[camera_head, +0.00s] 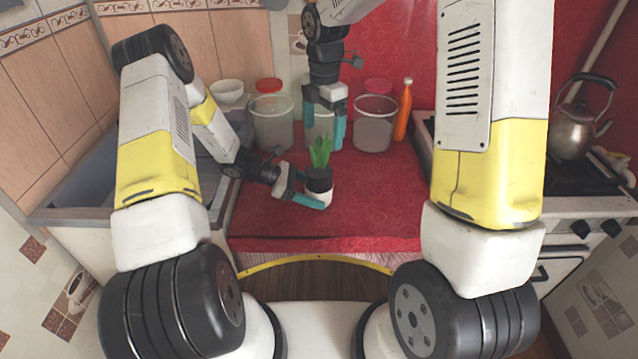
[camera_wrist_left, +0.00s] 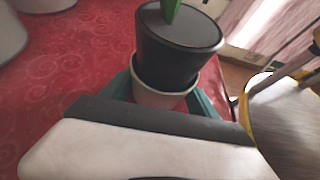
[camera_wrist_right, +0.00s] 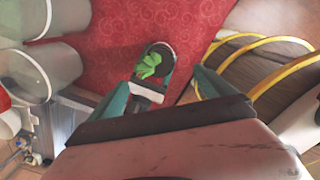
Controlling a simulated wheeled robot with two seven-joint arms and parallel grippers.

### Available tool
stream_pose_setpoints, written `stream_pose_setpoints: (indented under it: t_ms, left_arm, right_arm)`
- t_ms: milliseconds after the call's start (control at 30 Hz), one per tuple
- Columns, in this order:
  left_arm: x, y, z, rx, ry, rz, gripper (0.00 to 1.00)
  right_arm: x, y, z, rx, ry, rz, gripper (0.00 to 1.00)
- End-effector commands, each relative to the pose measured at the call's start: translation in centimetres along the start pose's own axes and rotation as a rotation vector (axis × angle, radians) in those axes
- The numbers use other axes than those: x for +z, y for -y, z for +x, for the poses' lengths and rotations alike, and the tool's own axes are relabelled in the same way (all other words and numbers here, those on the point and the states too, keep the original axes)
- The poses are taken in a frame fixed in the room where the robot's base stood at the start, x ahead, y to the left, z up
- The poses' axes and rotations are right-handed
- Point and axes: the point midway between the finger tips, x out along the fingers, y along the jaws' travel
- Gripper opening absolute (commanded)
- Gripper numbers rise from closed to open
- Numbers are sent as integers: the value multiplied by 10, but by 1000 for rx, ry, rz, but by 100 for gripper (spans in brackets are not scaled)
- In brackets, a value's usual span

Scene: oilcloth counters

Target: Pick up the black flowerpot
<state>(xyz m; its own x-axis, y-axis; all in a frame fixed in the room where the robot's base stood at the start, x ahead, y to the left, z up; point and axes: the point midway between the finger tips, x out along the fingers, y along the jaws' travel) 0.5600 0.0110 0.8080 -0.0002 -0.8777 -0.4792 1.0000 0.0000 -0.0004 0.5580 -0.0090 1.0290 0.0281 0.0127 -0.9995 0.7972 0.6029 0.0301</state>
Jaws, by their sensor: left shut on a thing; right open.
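The black flowerpot (camera_head: 319,184) holds a green plant and has a white lower part. It stands upright over the red counter; I cannot tell whether it touches the cloth. My left gripper (camera_head: 311,193) is shut on the flowerpot from the left, low on its body. In the left wrist view the pot (camera_wrist_left: 180,50) fills the space between the teal fingers, which clasp its white lower part. My right gripper (camera_head: 325,121) is open and empty, pointing down behind the pot. The right wrist view shows the pot (camera_wrist_right: 151,76) from above, beyond the right fingers.
Clear jars (camera_head: 272,125) and (camera_head: 374,126) with red lids and an orange bottle (camera_head: 404,110) stand at the back. A kettle (camera_head: 574,132) sits on the stove at right. A sink (camera_head: 85,180) is at left. The counter right of the pot is clear.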

Motion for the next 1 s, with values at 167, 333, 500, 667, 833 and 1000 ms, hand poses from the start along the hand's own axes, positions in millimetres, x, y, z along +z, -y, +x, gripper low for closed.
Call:
stream_pose_setpoints:
  t_ms: [167, 333, 500, 667, 833, 1000]
  left_arm:
    - [0, 0, 0, 0, 1, 0, 46]
    - [0, 0, 0, 0, 1, 0, 46]
    - [0, 0, 0, 0, 1, 0, 46]
    - [0, 0, 0, 0, 1, 0, 46]
    - [0, 0, 0, 0, 1, 0, 46]
    - [0, 0, 0, 0, 1, 0, 46]
  right_arm:
    - [-5, -12, 21, -28, -9, -120, 93]
    - [-6, -12, 45, -34, -10, -143, 93]
    - [-6, -11, 74, -33, -10, -141, 93]
    - [-6, -10, 88, -32, -9, -139, 93]
    - [-7, -7, 105, -34, -10, -140, 93]
    - [-7, -4, 130, -33, -10, -140, 93]
